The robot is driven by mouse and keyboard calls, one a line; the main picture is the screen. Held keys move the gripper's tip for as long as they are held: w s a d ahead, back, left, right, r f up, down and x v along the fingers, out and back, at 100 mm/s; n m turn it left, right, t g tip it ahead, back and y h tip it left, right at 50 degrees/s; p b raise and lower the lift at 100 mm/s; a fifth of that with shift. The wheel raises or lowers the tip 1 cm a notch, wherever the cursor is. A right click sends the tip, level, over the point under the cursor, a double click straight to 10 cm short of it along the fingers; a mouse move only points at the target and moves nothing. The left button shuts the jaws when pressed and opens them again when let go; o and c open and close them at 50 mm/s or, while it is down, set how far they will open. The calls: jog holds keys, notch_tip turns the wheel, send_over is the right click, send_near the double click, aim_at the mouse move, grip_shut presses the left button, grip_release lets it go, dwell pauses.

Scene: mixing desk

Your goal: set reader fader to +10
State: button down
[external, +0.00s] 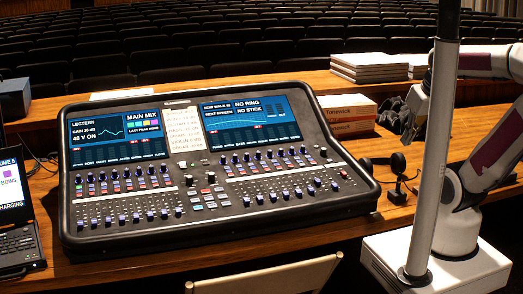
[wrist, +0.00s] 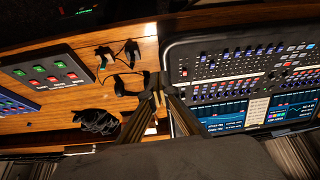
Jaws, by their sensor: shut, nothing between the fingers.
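The mixing desk (external: 215,160) stands on the wooden table, with two lit screens and rows of small faders (external: 150,215) along its front half. The fader labels are too small to read, so I cannot tell which fader is the reader one or where it is set. My gripper (external: 413,112) is raised to the right of the desk, partly hidden behind a pale pole. In the wrist view my gripper (wrist: 160,98) has its fingertips together and empty, with the desk (wrist: 240,85) to their right. The fingers are apart from the desk.
A headset (external: 396,165) and dark crumpled cloth (external: 395,118) lie right of the desk. Boxes (external: 348,108) and paper stacks (external: 370,66) sit behind. A laptop (external: 15,215) is at left, a chair (external: 265,280) in front. A button box (wrist: 50,72) shows in the wrist view.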

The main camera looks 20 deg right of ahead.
jog(key=w+a+f+n+g+y, duration=0.1)
jog(key=w+a+f+g+y, duration=0.15)
jog(key=a, duration=1.95)
jog(key=w+a+f+n+g+y, duration=0.1)
jog(key=a+f+n+g+y, duration=0.2)
jog(key=a, duration=1.9)
jog(key=s+a+f+m+t+y, duration=0.25)
jog(key=a+m, duration=0.35)
jog(key=a, duration=0.5)
jog(key=s+a+f+m+t+y, duration=0.1)
jog(key=s+a+f+m+t, duration=0.3)
jog(key=a, duration=0.8)
jog(key=s+a+f+m+y, duration=0.1)
jog(key=s+a+m, duration=0.1)
jog(key=a+m, duration=0.7)
jog(key=w+d+m+t+h, duration=0.2)
jog(key=d+m+h, duration=0.3)
jog(key=m, duration=0.6)
jog(key=w+d+m+t+h, duration=0.3)
jog(key=d+m+t+h, duration=0.1)
jog(key=m, duration=0.7)
jog(key=shift+w+d+f+t+h, duration=0.15)
jog(key=shift+w+d+t+h, duration=0.2)
jog(key=shift+d+h, duration=0.5)
jog(key=shift+d, duration=0.1)
